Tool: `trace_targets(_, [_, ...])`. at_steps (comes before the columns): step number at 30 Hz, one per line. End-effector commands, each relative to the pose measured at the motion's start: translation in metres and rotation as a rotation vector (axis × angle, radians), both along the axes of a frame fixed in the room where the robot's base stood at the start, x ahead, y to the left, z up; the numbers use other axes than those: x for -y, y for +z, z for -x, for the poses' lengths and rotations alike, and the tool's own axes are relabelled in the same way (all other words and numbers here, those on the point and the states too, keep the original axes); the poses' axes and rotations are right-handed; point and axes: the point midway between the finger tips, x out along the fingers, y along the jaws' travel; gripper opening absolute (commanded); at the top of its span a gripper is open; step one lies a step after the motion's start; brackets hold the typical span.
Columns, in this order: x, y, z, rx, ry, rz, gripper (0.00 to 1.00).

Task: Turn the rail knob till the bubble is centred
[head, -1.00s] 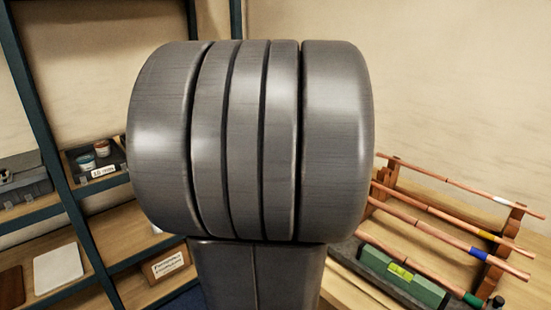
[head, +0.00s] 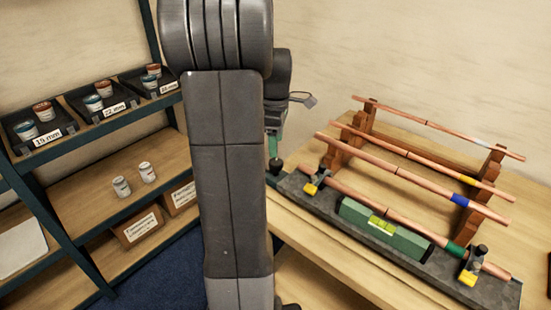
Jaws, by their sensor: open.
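A dark grey rail (head: 322,208) lies along the front of the workbench. A green spirit level (head: 410,243) sits on it, with a yellow-green vial (head: 382,225) on top. The bubble is too small to place. A dark round knob (head: 276,166) stands at the rail's left end. My gripper (head: 273,150) is partly hidden behind my arm. It points down just above the knob and is open. Whether its fingers touch or surround the knob cannot be told. A copper pipe (head: 400,219) with a green band runs along the rail behind the level.
Two yellow-and-black clamps, left (head: 315,183) and right (head: 472,266), stand on the rail. A wooden rack (head: 357,140) holds several banded copper pipes behind it. A shelf (head: 90,190) with labelled trays, jars and boxes stands at left. My arm blocks the middle of the view.

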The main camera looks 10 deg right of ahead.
Motion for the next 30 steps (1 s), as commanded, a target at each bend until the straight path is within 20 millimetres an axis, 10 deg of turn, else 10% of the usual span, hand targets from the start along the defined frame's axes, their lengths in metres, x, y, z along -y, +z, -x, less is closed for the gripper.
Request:
trace_targets(9, [0.000,-0.056,0.001,-0.003,-0.001,0.000,0.59])
trace_targets(23, [0.000,-0.068,0.000,0.001,-0.001,0.000,0.59])
trace_targets(30, [0.000,-0.067,0.000,0.001,-0.001,0.000,0.15])
